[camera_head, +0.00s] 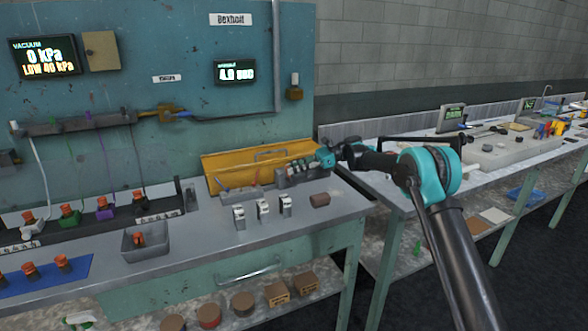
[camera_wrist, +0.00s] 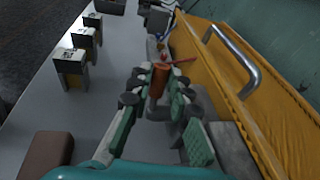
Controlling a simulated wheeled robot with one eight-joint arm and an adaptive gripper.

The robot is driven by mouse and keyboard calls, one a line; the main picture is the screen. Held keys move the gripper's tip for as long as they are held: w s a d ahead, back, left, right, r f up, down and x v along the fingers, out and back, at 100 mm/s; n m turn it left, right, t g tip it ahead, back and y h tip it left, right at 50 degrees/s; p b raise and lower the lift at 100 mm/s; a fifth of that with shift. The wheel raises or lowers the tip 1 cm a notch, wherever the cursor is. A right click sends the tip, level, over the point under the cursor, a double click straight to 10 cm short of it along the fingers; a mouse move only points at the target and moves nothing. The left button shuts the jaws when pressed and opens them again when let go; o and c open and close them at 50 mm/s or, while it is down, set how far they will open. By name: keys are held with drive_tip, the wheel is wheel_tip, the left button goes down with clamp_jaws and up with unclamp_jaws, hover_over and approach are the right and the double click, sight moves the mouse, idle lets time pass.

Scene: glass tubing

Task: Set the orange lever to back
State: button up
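An orange upright grip, which I take to be the orange lever (camera_wrist: 159,80), stands on a grey stem in the wrist view. My gripper (camera_wrist: 158,88) reaches over it, with one finger on each side of the grip. The fingers stand apart, and narrow gaps seem to show beside the grip; contact is hard to judge. In the head view my gripper (camera_head: 291,170) is low over the back of the bench, in front of the yellow panel. The lever cannot be made out clearly there, and its base is partly hidden by the fingers.
The yellow panel (camera_head: 222,166) with a metal handle (camera_wrist: 231,57) rises close beside the fingers. Several small metal-and-white blocks (camera_head: 263,210) stand in front. A brown block (camera_head: 320,200) lies near the bench's right end. A grey tray (camera_head: 146,241) is farther left.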

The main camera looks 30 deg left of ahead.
drive_tip(key=o, duration=0.4)
drive_tip(key=shift+c, duration=0.2)
drive_tip(key=v, duration=1.2)
drive_tip(key=shift+c, duration=0.3)
